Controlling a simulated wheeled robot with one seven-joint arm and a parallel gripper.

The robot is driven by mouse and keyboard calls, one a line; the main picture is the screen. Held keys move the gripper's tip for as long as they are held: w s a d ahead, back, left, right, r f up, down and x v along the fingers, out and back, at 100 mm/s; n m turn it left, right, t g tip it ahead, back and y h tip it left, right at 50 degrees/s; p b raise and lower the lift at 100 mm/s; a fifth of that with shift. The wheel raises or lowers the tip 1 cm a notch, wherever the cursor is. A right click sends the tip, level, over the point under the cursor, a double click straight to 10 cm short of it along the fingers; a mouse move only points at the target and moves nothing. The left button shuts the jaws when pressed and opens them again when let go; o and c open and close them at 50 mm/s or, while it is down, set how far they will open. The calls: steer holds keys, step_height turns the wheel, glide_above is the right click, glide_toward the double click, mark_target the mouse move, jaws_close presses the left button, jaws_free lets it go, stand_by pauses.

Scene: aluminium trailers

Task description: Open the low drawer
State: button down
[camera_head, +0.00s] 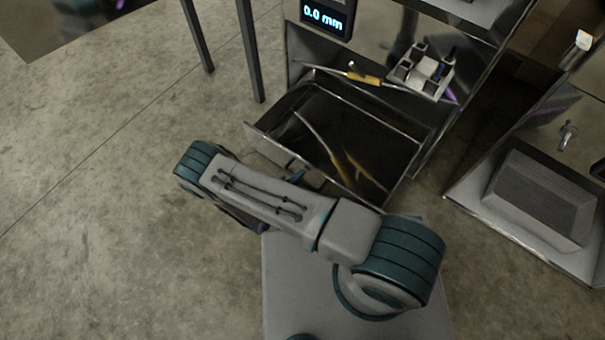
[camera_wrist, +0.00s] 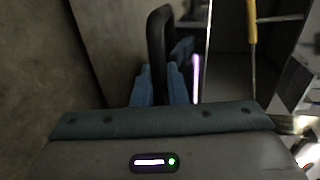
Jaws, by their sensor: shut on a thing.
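The low drawer (camera_head: 320,110) of the metal cabinet stands pulled out, its inside visible from above. Long tools with yellow handles (camera_head: 357,172) lie in it. In the wrist view, the two blue fingers of my gripper (camera_wrist: 160,84) are shut on a dark upright handle (camera_wrist: 160,36) at the drawer's front. The drawer's inside (camera_wrist: 230,58) shows to the right of the handle. In the head view my arm hides most of the drawer front and the handle; only a bit of blue finger (camera_head: 297,175) shows.
Above the drawer, a surface holds a yellow-handled tool (camera_head: 364,78) and a grey rack (camera_head: 424,70). A display (camera_head: 327,15) reads 0.0 mm. A metal unit with a grey block (camera_head: 540,197) stands at right. Dark legs (camera_head: 249,50) stand at upper left; the floor at left is clear.

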stand_by(0.3)
steer(key=c, duration=1.5)
jaws_free()
steer(key=p+v, duration=0.3)
steer(key=v, duration=1.1)
steer(key=shift+p, duration=0.4)
steer(key=shift+d, duration=0.1)
